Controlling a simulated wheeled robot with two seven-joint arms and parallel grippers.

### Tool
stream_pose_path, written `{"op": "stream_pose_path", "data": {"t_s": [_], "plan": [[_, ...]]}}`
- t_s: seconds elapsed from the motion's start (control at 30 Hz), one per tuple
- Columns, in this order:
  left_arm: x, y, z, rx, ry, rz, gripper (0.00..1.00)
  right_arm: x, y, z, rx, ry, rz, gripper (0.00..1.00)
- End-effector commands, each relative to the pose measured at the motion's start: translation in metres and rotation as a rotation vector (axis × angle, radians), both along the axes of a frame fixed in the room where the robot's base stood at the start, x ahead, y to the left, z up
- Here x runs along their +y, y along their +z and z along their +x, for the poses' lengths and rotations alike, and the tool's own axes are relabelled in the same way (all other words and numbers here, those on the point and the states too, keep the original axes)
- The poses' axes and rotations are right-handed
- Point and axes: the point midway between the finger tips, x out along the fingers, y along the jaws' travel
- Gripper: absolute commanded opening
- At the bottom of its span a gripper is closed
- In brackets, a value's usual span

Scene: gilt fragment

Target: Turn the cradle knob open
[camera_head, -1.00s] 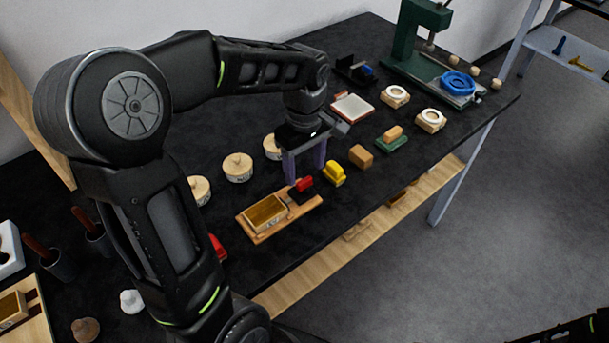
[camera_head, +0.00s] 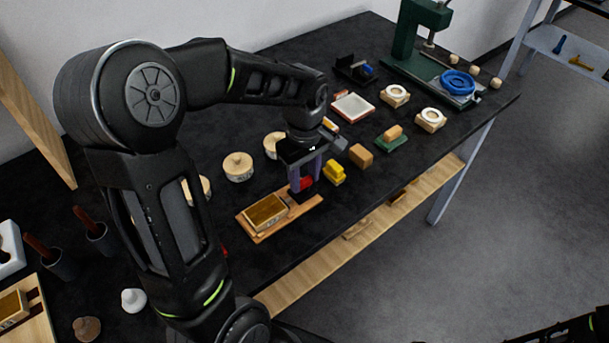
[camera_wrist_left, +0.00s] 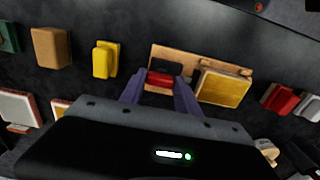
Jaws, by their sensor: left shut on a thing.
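The cradle is a wooden board (camera_head: 258,237) near the table's front edge. It carries a box with a golden-brown top (camera_head: 266,212) and, at its right end, a black block with a red knob (camera_head: 306,183). My left gripper (camera_head: 304,185) points down over that end, its purple fingers shut on the knob, one on each side. In the left wrist view the red knob (camera_wrist_left: 161,79) shows between the fingertips, in front of the black block (camera_wrist_left: 167,67). The fingers hide part of the knob, so its turn angle is hard to tell. My right gripper is not in view.
A yellow block (camera_head: 334,173) stands close to the right of the gripper, with a tan block (camera_head: 361,155) beyond. Round lidded pots (camera_head: 238,167) stand behind the cradle. A green press (camera_head: 408,40) stands at the back. Dark table is bare in front of the yellow block.

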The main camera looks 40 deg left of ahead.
Motion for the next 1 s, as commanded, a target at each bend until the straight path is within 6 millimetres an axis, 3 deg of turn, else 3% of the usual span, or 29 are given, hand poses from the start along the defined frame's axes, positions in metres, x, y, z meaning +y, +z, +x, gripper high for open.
{"op": "stream_pose_path", "data": {"t_s": [0.33,0.67,1.0], "plan": [[0.0000,0.0003,0.0001,0.000,0.000,0.000,0.00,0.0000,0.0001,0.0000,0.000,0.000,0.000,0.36],[0.0000,0.0002,0.0001,0.000,-0.027,0.000,0.00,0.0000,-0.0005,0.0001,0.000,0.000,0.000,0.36],[-0.0001,-0.0002,0.0003,-0.001,-0.190,0.001,0.00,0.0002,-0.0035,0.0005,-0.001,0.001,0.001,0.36]]}}
